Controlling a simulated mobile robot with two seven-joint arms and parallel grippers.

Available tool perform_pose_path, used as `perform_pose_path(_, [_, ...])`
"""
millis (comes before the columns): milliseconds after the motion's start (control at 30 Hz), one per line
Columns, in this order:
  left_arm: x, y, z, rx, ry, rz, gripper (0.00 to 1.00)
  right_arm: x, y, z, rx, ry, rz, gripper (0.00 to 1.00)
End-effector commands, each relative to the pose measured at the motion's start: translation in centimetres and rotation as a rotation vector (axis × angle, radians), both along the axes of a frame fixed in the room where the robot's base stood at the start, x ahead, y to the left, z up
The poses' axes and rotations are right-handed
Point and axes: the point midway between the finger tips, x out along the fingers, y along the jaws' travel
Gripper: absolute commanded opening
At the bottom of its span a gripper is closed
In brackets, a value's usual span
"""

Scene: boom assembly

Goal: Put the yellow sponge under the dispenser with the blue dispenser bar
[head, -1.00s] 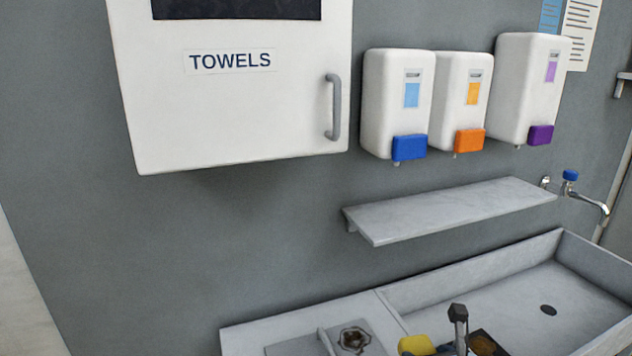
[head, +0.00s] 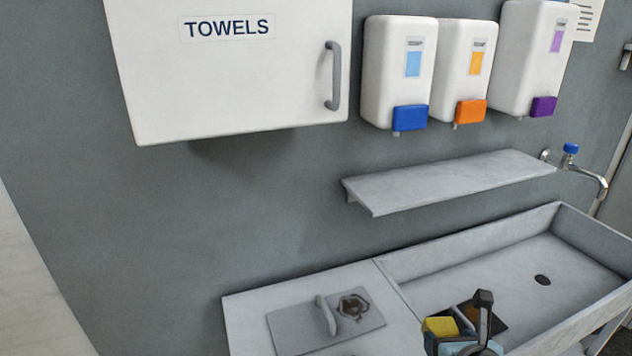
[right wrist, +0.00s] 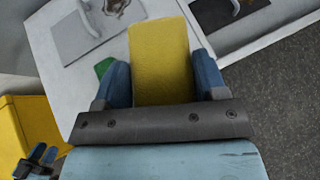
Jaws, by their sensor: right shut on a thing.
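The yellow sponge (head: 440,327) is near the bottom of the head view, over the counter and sink edge. My right gripper (right wrist: 160,82) is shut on it, with a blue finger on each side; the sponge (right wrist: 160,50) sticks out beyond the fingertips. The white dispenser (head: 398,70) with the blue dispenser bar (head: 410,118) hangs on the wall, left of two others. A grey shelf (head: 450,181) runs below the dispensers, and its top is bare. A small dark blue gripper-like part, probably my left gripper (right wrist: 38,160), shows at the right wrist view's lower left.
Dispensers with orange (head: 471,111) and purple (head: 543,106) bars hang to the right. A towel cabinet (head: 230,85) is left. The sink (head: 520,270) and a tap (head: 590,178) are right. A plate with a handle (head: 320,320) lies on the counter. A yellow container (right wrist: 30,130) is lower left.

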Motion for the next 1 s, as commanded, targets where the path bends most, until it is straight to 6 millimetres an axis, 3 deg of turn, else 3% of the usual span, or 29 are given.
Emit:
perform_pose_path(267, [0.0,0.0,-0.1,-0.001,-0.001,-0.001,0.43,0.5,0.4,0.0,0.001,-0.003,0.016,0.39])
perform_pose_path(700, [0.0,-0.4,-1.9,-0.006,0.003,-0.004,0.43,7.5,6.4,1.1,0.013,-0.009,0.251,0.39])
perform_pose_path(1000, [0.1,-0.5,-2.4,-0.007,0.001,-0.009,0.43,10.3,8.2,2.1,0.001,-0.004,0.339,0.39])
